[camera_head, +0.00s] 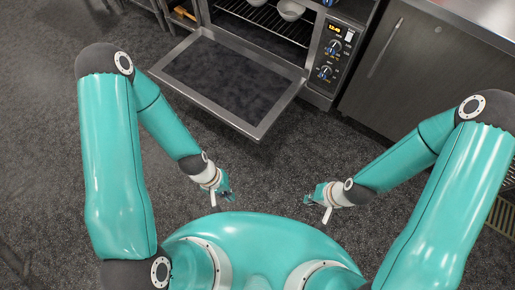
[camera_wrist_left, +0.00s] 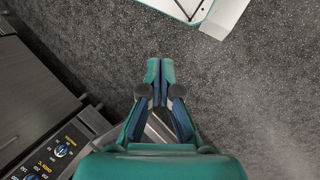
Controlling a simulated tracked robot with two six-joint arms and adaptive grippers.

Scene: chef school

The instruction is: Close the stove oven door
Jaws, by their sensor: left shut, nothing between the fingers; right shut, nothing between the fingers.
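The oven door (camera_head: 225,82) hangs open in the head view, lowered outward to about level, with a steel frame around a dark pane. The oven (camera_head: 270,22) behind it is open, with a wire rack and two pale bowls inside. My left gripper (camera_head: 229,196) is shut and empty, in front of the door and apart from it. It also shows in the left wrist view (camera_wrist_left: 160,64) with its fingertips together over the floor. My right gripper (camera_head: 307,200) is shut and empty, right of the left one and also clear of the door.
The control panel (camera_head: 333,52) with knobs and a lit display is right of the oven opening. A dark cabinet (camera_head: 405,75) with a long handle stands further right. The grey speckled floor (camera_head: 270,165) between my grippers and the door is clear.

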